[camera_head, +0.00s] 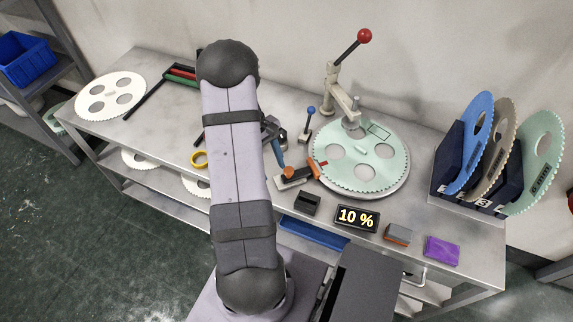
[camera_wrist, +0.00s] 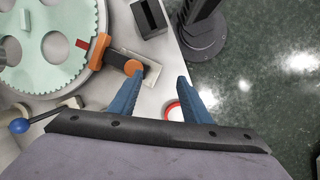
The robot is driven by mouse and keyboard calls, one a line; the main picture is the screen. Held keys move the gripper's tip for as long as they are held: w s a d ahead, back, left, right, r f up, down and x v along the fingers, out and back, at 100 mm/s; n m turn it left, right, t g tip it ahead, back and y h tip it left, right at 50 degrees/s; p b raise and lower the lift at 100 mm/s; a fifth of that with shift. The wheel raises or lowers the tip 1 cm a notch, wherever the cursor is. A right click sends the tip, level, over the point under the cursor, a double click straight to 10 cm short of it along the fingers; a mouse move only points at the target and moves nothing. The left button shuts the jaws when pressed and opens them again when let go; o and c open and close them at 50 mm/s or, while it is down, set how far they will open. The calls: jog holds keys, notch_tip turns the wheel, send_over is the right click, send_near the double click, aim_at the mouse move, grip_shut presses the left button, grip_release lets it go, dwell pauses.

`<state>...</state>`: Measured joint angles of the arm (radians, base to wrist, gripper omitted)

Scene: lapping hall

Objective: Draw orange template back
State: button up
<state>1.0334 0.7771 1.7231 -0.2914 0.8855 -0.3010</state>
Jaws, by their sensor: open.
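The orange template (camera_head: 314,169) is a small orange bar by the near left rim of the pale green toothed disc (camera_head: 376,181). A red tip (camera_head: 323,163) on it reaches over the teeth, and a round orange knob (camera_head: 288,172) is at its outer end. In the wrist view the orange template (camera_wrist: 101,51) lies left of my fingers, with its knob (camera_wrist: 133,67) close to the left fingertip. My gripper (camera_wrist: 162,79) is open, its two blue fingers apart with nothing between the tips. In the head view my arm hides most of it; one blue finger (camera_head: 278,155) shows.
A press with a red-knobbed lever (camera_head: 364,36) stands behind the disc. A blue-knobbed lever (camera_head: 310,110) stands left of it. A black block (camera_head: 307,203), a "10 %" display (camera_head: 357,218) and a purple block (camera_head: 441,250) line the front edge. Upright discs fill a rack (camera_head: 447,168) at right.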

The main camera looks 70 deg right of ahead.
aim_at(289, 170)
jog(key=shift+s+d+r+n+g+h, duration=0.1)
jog(key=shift+d+r+n+g+h, duration=0.1)
jog(key=shift+d+r+n, duration=0.65)
jog(key=shift+s+d+r+n+g+h, duration=0.15)
jog(key=shift+d+r+n, duration=0.25)
jog(key=shift+n, duration=0.75)
jog(key=shift+s+d+r+n+g+h, duration=0.1)
jog(key=shift+d+r+n+g, duration=0.15)
jog(key=shift+d+r+n, duration=0.6)
jog(key=shift+a+f, duration=0.2)
jog(key=shift+f, duration=0.1)
jog(key=shift+p+x, duration=1.45)
jog(key=shift+x, duration=2.2)
